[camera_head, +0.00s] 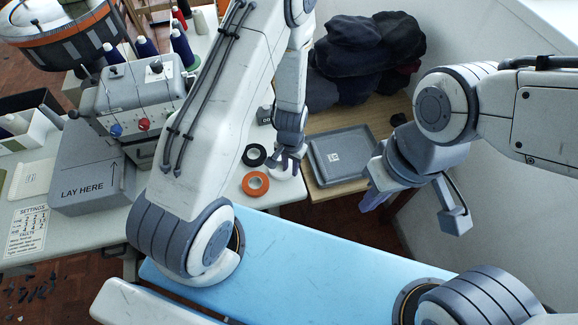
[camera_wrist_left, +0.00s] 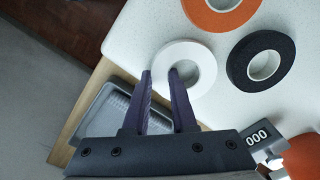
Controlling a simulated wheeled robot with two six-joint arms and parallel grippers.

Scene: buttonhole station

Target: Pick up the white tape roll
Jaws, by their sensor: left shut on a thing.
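The white tape roll (camera_wrist_left: 205,60) lies at the edge of the white tabletop in the left wrist view. In the head view the white tape roll (camera_head: 281,174) is partly hidden under my left gripper (camera_head: 289,163). My left gripper (camera_wrist_left: 159,74) is shut on the roll's ring, with one finger in the hole and the other outside the rim.
An orange tape roll (camera_head: 255,183) and a black tape roll (camera_head: 254,155) lie close by on the white table. A grey tray (camera_head: 341,155) sits on a wooden table to the right, with dark folded cloth (camera_head: 365,55) behind. A grey "LAY HERE" block (camera_head: 95,185) stands at left.

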